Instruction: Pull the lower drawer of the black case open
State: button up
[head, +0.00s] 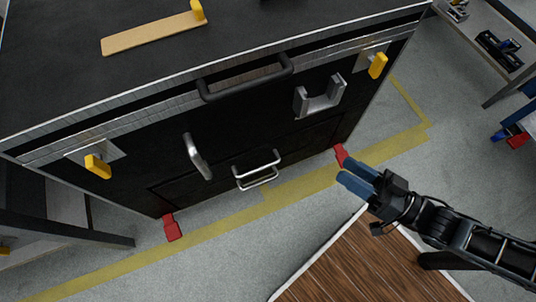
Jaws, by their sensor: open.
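The black case (60,75) fills the upper left of the head view, its front facing me. Low on its front is the lower drawer (215,186), a dark panel with a bright metal handle (258,182). The drawer looks flush with the case front. My gripper (346,175) has blue fingers and is open and empty. It is to the right of the handle in the picture, apart from it, and its fingers point left toward the case.
A black handle (245,84) and two grey handles (197,157) (318,98) stick out higher on the front. Yellow latches (97,166) (377,66) sit near the corners. Red feet (172,228) stand below. A wooden surface (365,262) lies at the bottom. Grey floor with yellow tape is clear.

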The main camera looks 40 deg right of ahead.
jog(key=w+d+f+m+y+b, duration=0.1)
jog(key=w+f+b, duration=0.15)
jog(key=f, duration=0.35)
jog(key=w+f+m+t+y+b, duration=0.1)
jog(key=w+f+y+b, duration=0.1)
jog(key=f+b, duration=0.3)
jog(key=w+d+f+m+y+b, duration=0.1)
jog(key=w+f+b, duration=0.15)
jog(key=f, duration=0.45)
jog(key=m+g+b, duration=0.2)
jog(key=m+b, duration=0.4)
jog(key=b, duration=0.3)
send_near(264, 180)
jog(key=w, duration=0.2)
jog(key=shift+a+f+b+x, duration=0.1)
jog(key=shift+a+x, duration=0.05)
jog(key=shift+x, duration=1.2)
jog(key=shift+a+f+b+x, duration=0.1)
jog(key=shift+a+x, duration=0.05)
jog(key=shift+x, duration=1.2)
jog(key=shift+a+f+b+x, duration=0.1)
jog(key=shift+a+x, duration=0.05)
jog(key=shift+x, duration=1.25)
jog(key=shift+s, duration=0.2)
grip_shut()
